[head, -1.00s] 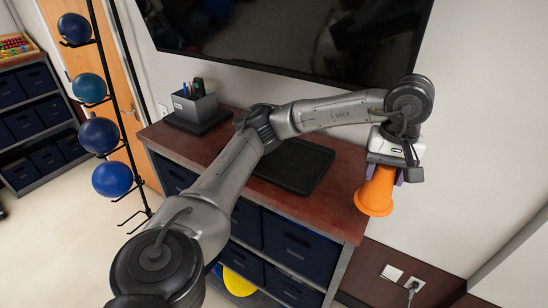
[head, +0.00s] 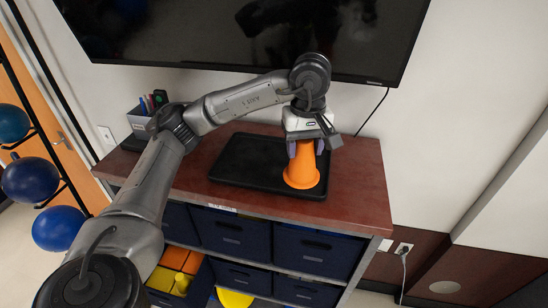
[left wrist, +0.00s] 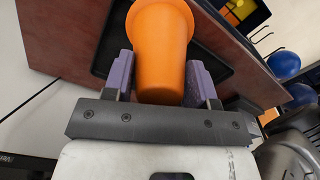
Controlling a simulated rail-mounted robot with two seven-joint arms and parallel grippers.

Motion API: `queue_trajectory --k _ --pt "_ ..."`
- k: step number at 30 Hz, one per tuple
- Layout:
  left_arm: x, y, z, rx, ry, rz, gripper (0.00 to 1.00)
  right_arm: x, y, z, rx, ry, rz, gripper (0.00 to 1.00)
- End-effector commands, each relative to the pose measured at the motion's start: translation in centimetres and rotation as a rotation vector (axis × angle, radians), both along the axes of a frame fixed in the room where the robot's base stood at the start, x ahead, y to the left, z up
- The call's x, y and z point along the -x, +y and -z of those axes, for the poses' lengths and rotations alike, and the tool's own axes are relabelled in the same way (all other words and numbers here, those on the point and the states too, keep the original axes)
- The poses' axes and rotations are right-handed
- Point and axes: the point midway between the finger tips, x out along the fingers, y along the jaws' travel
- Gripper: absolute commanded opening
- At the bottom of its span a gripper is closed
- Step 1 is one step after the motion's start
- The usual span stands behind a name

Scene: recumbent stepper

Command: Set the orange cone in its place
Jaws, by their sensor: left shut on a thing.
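The orange cone (head: 302,168) is upright, wide end down, at the right end of the black tray (head: 236,160) on the cabinet top. I cannot tell whether its base touches the tray or hangs just above it. My left gripper (head: 306,147) is above the cone and shut on its upper part. In the left wrist view the cone (left wrist: 160,50) sits between the two purple fingers (left wrist: 160,78). The black tray also shows there (left wrist: 112,38) behind the cone. My right gripper is not in view.
The wooden cabinet top (head: 355,190) is bare right of the tray. A pen holder (head: 140,120) stands at the back left. A wall screen (head: 240,40) hangs close behind my arm. A rack with blue balls (head: 58,228) stands at left.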

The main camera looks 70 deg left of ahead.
Motion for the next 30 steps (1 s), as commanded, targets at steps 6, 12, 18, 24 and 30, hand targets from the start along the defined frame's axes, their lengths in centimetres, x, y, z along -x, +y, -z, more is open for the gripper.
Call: queue_trajectory --k 6,12,18,24,30 --pt "-1.9 4.0 3.2 0.002 0.006 -0.006 0.28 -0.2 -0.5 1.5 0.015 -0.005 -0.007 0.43" --pt "-3.5 7.3 5.2 0.001 0.003 -0.004 0.28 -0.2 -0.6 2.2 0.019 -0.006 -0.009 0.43" --pt "-4.4 9.1 6.1 0.000 0.003 -0.002 0.28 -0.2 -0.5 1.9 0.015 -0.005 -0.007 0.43" --pt "-4.6 9.6 6.8 -0.002 0.003 -0.001 0.28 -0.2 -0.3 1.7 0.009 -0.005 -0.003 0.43" --pt "-4.6 9.6 9.3 -0.002 0.005 0.000 0.28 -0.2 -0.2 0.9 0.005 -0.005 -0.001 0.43"
